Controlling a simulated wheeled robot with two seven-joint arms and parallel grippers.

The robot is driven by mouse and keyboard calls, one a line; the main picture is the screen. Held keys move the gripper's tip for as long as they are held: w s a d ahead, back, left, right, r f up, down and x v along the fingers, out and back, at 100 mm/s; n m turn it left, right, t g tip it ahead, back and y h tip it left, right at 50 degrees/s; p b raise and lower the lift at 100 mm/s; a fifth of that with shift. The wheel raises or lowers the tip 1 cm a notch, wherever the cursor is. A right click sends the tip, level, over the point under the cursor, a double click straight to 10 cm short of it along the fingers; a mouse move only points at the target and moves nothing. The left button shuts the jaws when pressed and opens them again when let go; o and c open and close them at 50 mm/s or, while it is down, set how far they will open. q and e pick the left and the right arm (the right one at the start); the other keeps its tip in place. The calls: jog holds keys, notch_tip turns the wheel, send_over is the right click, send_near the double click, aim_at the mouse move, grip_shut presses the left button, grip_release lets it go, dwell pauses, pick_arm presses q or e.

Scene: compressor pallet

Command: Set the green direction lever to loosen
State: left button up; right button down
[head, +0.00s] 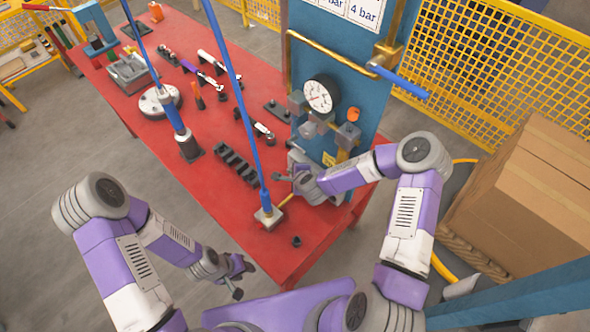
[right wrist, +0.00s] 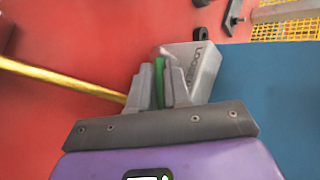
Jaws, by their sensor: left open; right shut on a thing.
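The green direction lever (right wrist: 160,86) shows as a narrow green strip between the fingers of my right gripper (right wrist: 163,80) in the right wrist view. That gripper is shut on it. A grey block (right wrist: 205,62) lettered "LOOSEN" is just beyond the fingers, partly covered by the right one. In the head view my right gripper (head: 286,178) is at the foot of the blue panel, and I cannot make out the lever there. My left gripper (head: 239,277) is open and empty, in front of the red table's near edge.
The red table (head: 185,125) carries tools and a black rack (head: 236,165). A blue hanging tool (head: 268,215) stands close left of my right gripper. A gauge (head: 320,95) is on the blue panel (head: 352,75). A brass bar (right wrist: 62,80) runs left of the fingers. Cardboard boxes (head: 540,195) are at right.

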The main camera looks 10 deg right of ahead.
dwell(0.4)
jog(key=c, duration=1.4)
grip_release()
jog(key=shift+c, duration=0.2)
jog(key=v, duration=0.7)
jog(key=shift+r+p, duration=0.3)
jog(key=shift+r, duration=0.05)
jog(key=shift+s, duration=0.1)
